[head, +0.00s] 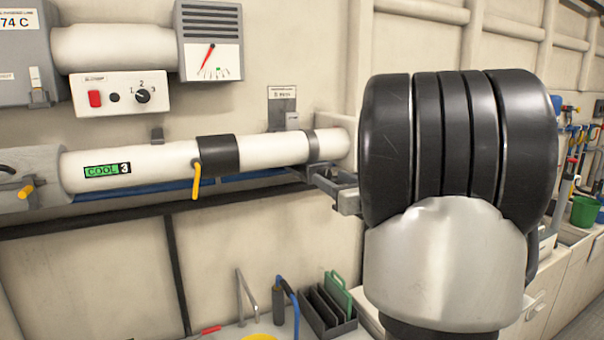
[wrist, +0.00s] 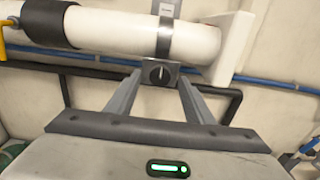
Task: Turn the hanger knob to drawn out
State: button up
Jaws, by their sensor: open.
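The hanger knob (wrist: 158,73) is a small dark round knob with a pale, roughly upright mark, on a grey plate below the white pipe in the wrist view. The metal hanger strap (wrist: 165,35) runs around the pipe above it. My gripper (wrist: 160,84) is open, its two grey fingers on either side of the knob's plate; whether they touch it I cannot tell. In the head view my gripper (head: 335,186) reaches left toward the strap (head: 311,144) on the pipe, and the knob is not clearly visible there.
The white pipe (head: 265,151) carries a black sleeve (head: 218,153) and a yellow lever (head: 196,180). A switch box (head: 120,94) and gauge (head: 212,62) are on the wall above. A dark rack (head: 327,310) stands below. A blue pipe (wrist: 265,82) runs behind the gripper.

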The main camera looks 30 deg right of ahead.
aim_at(323, 174)
jog(key=shift+w, duration=1.2)
jog(key=c, duration=1)
jog(key=shift+c, duration=0.2)
